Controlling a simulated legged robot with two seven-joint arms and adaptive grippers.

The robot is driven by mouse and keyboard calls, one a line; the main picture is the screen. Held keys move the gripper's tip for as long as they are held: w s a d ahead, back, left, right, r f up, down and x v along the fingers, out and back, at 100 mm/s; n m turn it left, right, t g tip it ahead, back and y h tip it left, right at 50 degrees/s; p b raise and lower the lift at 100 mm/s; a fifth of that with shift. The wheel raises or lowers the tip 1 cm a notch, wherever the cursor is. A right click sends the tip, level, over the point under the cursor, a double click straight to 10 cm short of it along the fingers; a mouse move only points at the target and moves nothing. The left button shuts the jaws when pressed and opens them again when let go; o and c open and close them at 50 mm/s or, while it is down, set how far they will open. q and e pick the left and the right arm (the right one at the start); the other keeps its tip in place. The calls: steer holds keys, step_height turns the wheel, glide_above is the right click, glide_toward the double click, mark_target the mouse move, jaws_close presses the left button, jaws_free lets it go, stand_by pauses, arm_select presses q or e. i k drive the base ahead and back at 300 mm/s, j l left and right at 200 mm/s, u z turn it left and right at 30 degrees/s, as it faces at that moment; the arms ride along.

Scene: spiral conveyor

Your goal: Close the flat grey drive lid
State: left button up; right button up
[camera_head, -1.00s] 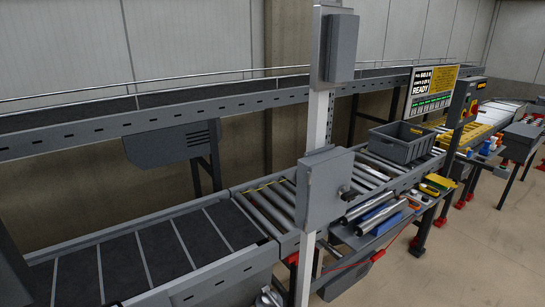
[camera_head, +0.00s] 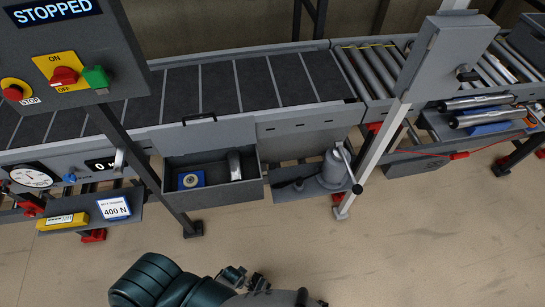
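The flat grey lid (camera_head: 210,136) is raised behind the open drive box (camera_head: 225,197) on the conveyor's front side. A dark handle (camera_head: 199,119) is on its upper edge. Inside the open box are a blue block with a round pale part (camera_head: 191,180) and a grey cylinder (camera_head: 235,165). One gripper (camera_head: 247,278) is at the bottom of the view, at the end of a dark teal arm coming from the lower left, which I take as my left. It is apart from the lid and box; its finger opening is unclear. My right gripper is not visible.
A control panel (camera_head: 75,45) marked STOPPED overhangs the upper left on a dark post. A grey motor with a lever (camera_head: 333,168) stands right of the box. A pale post (camera_head: 375,152) rises further right. The floor in front is clear.

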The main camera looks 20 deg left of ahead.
mark_target(179, 141)
steer(key=u, duration=1.5)
